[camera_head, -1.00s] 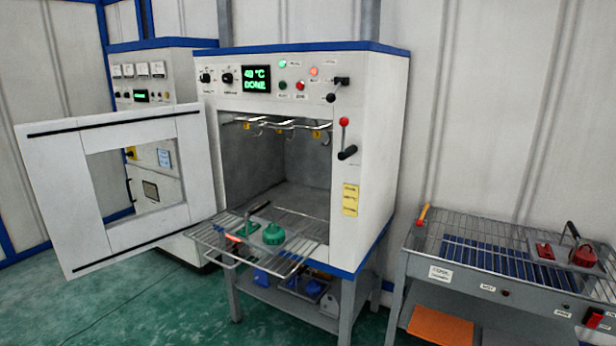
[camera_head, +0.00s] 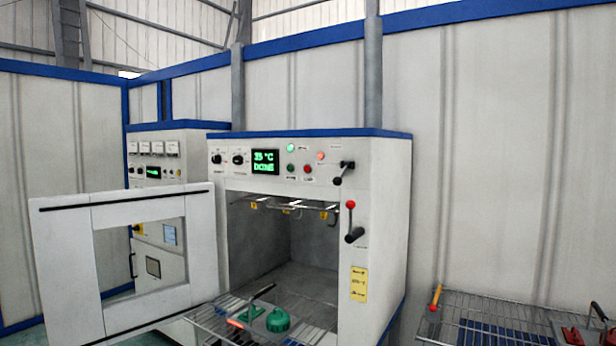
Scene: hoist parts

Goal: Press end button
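The white oven cabinet (camera_head: 380,209) with blue trim stands in the middle of the view. Its control panel carries a red button (camera_head: 308,169) and a green button (camera_head: 291,170) below two lamps, one lit green (camera_head: 290,147) and one lit orange-red (camera_head: 320,155). The button labels are too small to read, so I cannot tell which is the end button. The display (camera_head: 265,161) reads about 35 °C and DONE. Neither of my grippers is in view.
The oven door (camera_head: 68,268) hangs open to the left. A wire rack (camera_head: 205,319) sticks out of the oven with green parts (camera_head: 277,320) on it. A lever with a red knob (camera_head: 351,205) is on the front. A wire-topped bench (camera_head: 490,306) stands at right.

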